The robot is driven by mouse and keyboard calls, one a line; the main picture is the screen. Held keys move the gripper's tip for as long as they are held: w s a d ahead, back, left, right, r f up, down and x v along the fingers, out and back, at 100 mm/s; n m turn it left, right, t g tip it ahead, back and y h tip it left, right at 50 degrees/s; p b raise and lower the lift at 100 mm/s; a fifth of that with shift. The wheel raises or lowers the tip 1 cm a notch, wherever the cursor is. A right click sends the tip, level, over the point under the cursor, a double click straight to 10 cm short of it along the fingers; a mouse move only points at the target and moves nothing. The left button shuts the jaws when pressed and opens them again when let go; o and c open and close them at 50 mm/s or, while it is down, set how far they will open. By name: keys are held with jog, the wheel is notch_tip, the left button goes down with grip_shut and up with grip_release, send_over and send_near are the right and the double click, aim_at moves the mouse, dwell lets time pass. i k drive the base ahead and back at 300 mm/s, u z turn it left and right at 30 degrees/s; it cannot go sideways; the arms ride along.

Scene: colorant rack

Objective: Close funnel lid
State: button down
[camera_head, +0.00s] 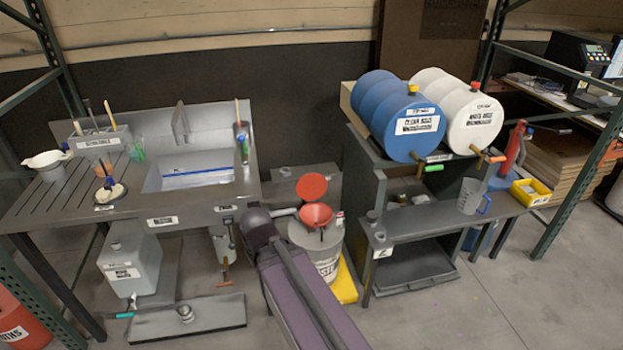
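The orange-red funnel (316,215) sits on top of a pale waste bucket (328,263) in the middle of the picture. Its round red lid (311,186) stands open, tilted up behind the funnel mouth. My purple and dark arm reaches up from the bottom and covers the left side of the bucket. A short pale piece shows between my arm's elbow and the funnel; I cannot tell what it is. I cannot make out my gripper's fingers, which may be hidden behind my arm.
A yellow base (345,283) shows under the bucket. A steel sink bench (140,205) stands to the left. To the right, a dark bench (420,222) stands below blue (410,125) and white (468,118) drums. Open floor lies at front right.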

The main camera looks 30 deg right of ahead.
aim_at(310, 187)
jog(key=k, duration=1.25)
jog(key=z, duration=0.35)
jog(key=i, duration=0.75)
jog(key=z, duration=0.45)
jog(key=i, duration=1.45)
jog(key=u, duration=0.25)
